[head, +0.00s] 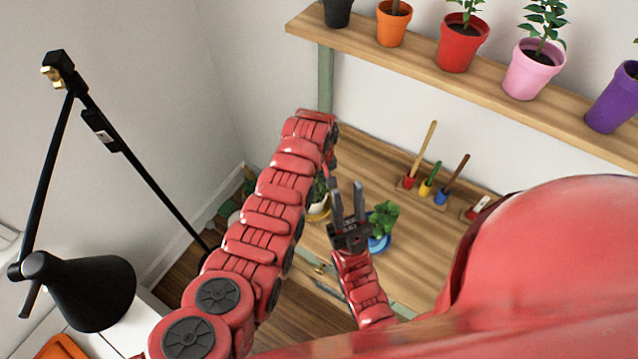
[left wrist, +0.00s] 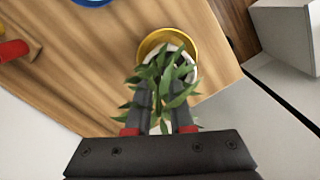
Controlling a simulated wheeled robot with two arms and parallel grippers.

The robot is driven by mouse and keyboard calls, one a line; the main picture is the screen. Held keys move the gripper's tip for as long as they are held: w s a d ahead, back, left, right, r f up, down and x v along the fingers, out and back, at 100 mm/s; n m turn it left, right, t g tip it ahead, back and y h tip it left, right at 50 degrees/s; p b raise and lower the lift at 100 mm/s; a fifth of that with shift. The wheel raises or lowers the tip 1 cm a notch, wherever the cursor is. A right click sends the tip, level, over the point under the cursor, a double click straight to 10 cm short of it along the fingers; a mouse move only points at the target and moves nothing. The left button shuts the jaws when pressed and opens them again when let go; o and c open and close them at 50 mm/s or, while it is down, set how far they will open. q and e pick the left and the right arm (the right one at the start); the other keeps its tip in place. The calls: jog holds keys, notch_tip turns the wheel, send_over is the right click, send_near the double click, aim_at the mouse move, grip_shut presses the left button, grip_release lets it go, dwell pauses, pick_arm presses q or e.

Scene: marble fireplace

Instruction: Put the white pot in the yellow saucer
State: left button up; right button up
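The white pot (left wrist: 188,68) holds a leafy green plant and sits over the yellow saucer (left wrist: 146,44); leaves hide much of it, so I cannot tell whether it rests fully in the saucer. In the head view the white pot (head: 317,207) and yellow saucer (head: 321,216) are partly behind my left arm. My left gripper (left wrist: 163,95) has its fingers at the plant and pot, a gap between them; leaves cover the tips, so its grip is unclear. My right gripper (head: 347,188) is open and empty, in front of the table to the right of the white pot.
A blue pot (head: 380,241) with a plant stands on the wooden table (head: 420,255) close to my right gripper. A shelf (head: 400,57) of potted plants hangs above. A black lamp (head: 80,290) is at left.

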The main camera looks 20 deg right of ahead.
pick_arm(q)
jog(key=shift+o, duration=1.1)
jog(key=shift+r, duration=0.2)
jog(key=shift+w+r, duration=0.1)
jog(key=shift+r, duration=0.4)
notch_tip(320, 180, up, 5)
jog(key=shift+f+b, duration=0.15)
jog(key=shift+b, duration=1.05)
notch_tip(320, 180, up, 6)
jog(key=p, duration=0.5)
jog(key=shift+r, duration=0.2)
jog(key=shift+f, duration=0.1)
